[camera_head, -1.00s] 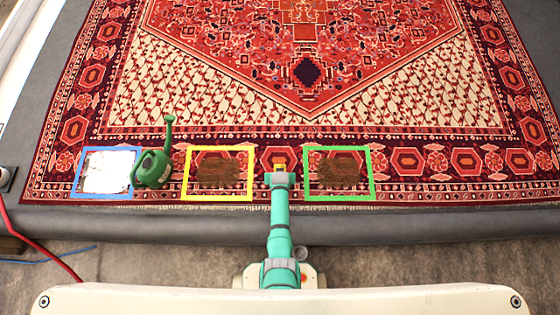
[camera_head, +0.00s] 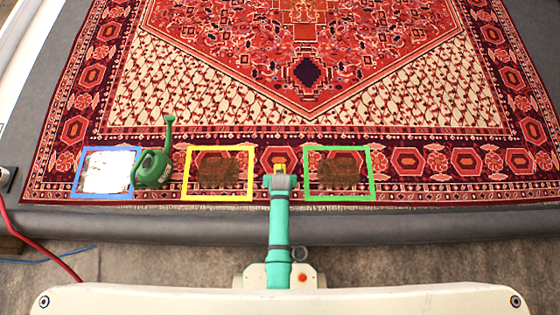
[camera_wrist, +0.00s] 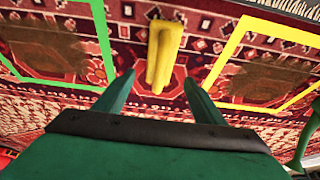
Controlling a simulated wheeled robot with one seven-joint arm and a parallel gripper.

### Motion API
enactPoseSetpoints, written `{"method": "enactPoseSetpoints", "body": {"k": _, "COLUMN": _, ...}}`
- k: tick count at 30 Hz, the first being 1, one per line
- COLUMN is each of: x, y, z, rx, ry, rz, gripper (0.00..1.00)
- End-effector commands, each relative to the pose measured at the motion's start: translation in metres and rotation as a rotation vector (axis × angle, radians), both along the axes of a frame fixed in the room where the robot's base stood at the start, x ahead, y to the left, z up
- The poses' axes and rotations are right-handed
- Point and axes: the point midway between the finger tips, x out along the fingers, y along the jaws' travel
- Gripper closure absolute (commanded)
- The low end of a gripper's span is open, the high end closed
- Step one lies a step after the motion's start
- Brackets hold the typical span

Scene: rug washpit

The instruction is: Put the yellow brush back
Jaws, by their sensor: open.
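The yellow brush (camera_wrist: 164,55) is on the patterned rug, between the yellow frame (camera_head: 187,175) and the green frame (camera_head: 370,175). In the head view only a small yellow part of the brush (camera_head: 280,168) shows past my wrist. In the wrist view my gripper (camera_wrist: 158,82) is open, with one green finger on each side of the brush's near end. I cannot tell whether either finger touches it. Part of the brush's lower end is hard to make out.
A green watering can (camera_head: 152,169) stands between the blue frame (camera_head: 75,175), which holds a white patch (camera_head: 108,171), and the yellow frame. Brown patches lie inside the yellow and green frames. A grey padded edge (camera_head: 420,228) runs along the rug's near side.

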Motion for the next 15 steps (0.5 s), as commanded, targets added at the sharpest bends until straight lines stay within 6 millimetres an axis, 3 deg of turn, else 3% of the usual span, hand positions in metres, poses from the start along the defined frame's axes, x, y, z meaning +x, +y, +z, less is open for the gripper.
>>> {"method": "enactPoseSetpoints", "body": {"k": 10, "x": -0.013, "y": 0.001, "z": 0.026, "rx": 0.000, "ry": -0.005, "rz": 0.002, "gripper": 0.36}}
{"method": "enactPoseSetpoints", "body": {"k": 15, "x": -0.039, "y": 0.005, "z": 0.033, "rx": 0.003, "ry": -0.067, "rz": 0.001, "gripper": 0.36}}
